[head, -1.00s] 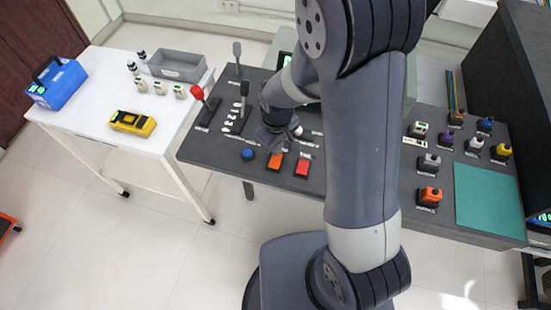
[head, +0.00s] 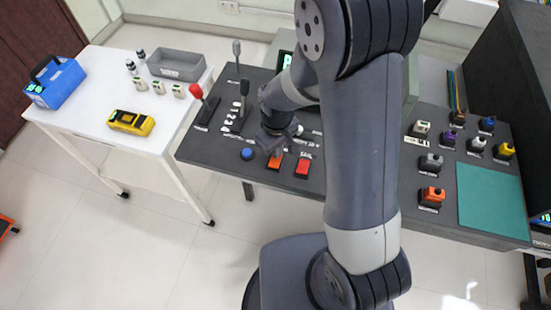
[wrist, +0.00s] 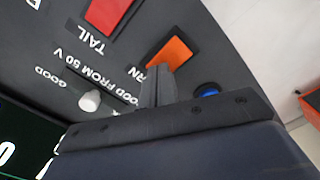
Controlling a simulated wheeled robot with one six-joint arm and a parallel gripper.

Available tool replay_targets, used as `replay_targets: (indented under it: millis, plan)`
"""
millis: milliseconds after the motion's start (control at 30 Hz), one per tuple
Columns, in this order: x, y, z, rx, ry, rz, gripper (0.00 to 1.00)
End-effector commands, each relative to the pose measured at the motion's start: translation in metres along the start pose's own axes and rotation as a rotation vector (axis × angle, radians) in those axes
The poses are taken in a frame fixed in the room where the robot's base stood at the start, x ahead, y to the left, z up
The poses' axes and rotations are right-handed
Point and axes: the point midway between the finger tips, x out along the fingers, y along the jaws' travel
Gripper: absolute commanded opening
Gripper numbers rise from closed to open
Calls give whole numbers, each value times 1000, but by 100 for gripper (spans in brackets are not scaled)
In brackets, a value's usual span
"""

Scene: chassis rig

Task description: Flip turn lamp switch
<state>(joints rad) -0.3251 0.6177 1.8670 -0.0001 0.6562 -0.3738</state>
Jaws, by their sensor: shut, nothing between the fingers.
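The turn lamp switch is an orange rocker (head: 275,161) on the dark panel, partly covered by my gripper in the head view. In the wrist view the orange rocker (wrist: 172,53) has a label beside it, partly hidden, ending in "RN". My gripper (head: 270,150) is over the panel at the rocker's upper edge. In the wrist view my gripper's fingers (wrist: 158,70) are shut and empty, with their tips overlapping the rocker's lower edge. I cannot tell whether they touch it.
A red rocker (head: 303,166) labelled "TAIL" is right of the orange one. A blue button (head: 247,154) is to the left. Levers, one with a red knob (head: 196,91), stand farther left. A white knob (wrist: 90,101) is close to my fingers in the wrist view.

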Motion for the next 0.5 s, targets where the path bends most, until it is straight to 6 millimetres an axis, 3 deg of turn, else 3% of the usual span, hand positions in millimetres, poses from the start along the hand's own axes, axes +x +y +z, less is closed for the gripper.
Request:
replay_targets:
  millis: [233,500]
  plan:
    - [-2,0,0,0,-1,-1,0]
    - [-24,0,0,0,-1,0,0]
